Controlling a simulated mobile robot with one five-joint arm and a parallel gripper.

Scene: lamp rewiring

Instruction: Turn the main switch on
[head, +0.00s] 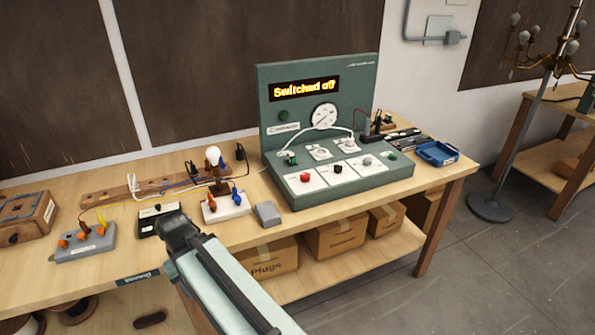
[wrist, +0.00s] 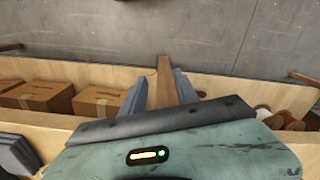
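A green test console (head: 390,180) stands on the workbench, with a lit display (head: 304,87) that reads "Switched off?". I cannot tell from the labels which control is the main switch. My gripper (wrist: 160,88) shows in the wrist view with its two fingers apart and nothing held. It faces the bench's lower part, away from the console. In the head view my arm reaches the bench's front edge, and the fingers cannot be made out.
A lamp bulb on a stand (head: 214,158), a white block with plugs (head: 226,207) and a small grey block (head: 267,213) stand left of the console. A blue tray (head: 437,153) is to its right. A lamp stand (head: 490,207) stands right.

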